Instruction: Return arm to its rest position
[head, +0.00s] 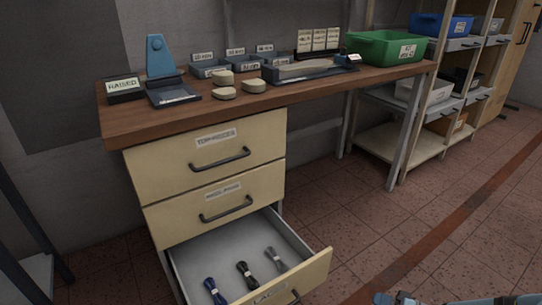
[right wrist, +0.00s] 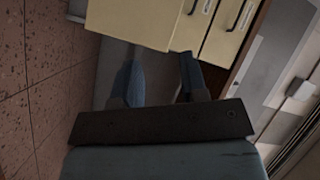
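My right gripper (head: 386,298) shows only partly at the bottom edge of the head view, right of the open drawer and apart from it. In the right wrist view its two blue fingers (right wrist: 160,80) stand apart with nothing held between them. The cream drawer fronts (right wrist: 135,20) lie beyond the fingertips in that view. My left gripper is in neither view.
The bottom drawer (head: 318,272) is pulled out, holding three tied lace bundles (head: 245,274). The wooden bench (head: 300,98) carries a blue stand (head: 159,57), small bins and a green crate (head: 385,48). Shelving stands at right; the tiled floor (head: 440,215) is clear.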

